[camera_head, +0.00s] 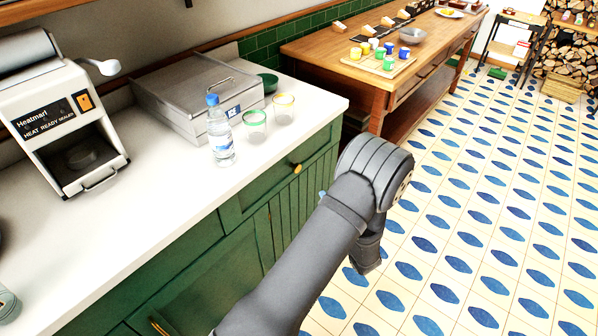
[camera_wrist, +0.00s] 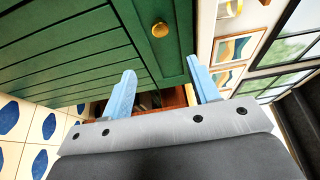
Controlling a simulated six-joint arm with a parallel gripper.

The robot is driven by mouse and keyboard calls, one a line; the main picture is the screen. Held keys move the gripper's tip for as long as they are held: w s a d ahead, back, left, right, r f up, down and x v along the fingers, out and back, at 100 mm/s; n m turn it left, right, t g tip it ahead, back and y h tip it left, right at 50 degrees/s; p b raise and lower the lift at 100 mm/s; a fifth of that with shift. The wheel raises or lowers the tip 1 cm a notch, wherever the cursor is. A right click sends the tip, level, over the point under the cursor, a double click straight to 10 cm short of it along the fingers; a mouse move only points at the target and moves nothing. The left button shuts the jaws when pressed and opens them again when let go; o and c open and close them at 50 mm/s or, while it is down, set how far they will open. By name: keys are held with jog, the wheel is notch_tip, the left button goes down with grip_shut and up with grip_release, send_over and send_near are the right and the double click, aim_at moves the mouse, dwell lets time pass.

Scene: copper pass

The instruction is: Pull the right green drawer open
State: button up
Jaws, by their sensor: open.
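The right green drawer (camera_head: 262,189) is in the cabinet front under the white counter, and its face looks flush with the cabinet. Its round brass knob (camera_head: 297,168) shows left of my arm. In the wrist view the same knob (camera_wrist: 160,29) sits on the green drawer front (camera_wrist: 167,60), ahead of my gripper (camera_wrist: 163,86). My gripper's two blue fingers are spread apart and empty, with the knob beyond the tips, roughly in line with the gap between them. In the head view my wrist hides most of the gripper.
On the counter (camera_head: 165,235) stand a water bottle (camera_head: 220,135), two glasses, a steel ice box (camera_head: 190,95) and a heating machine (camera_head: 60,115). A wooden table (camera_head: 330,55) stands beyond the cabinet. The tiled floor (camera_head: 480,220) right of my arm is clear.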

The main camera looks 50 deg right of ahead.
aim_at(298, 170)
jog(key=x, duration=1.7)
jog(key=shift+w, duration=0.2)
jog(key=shift+s, duration=0.1)
grip_shut()
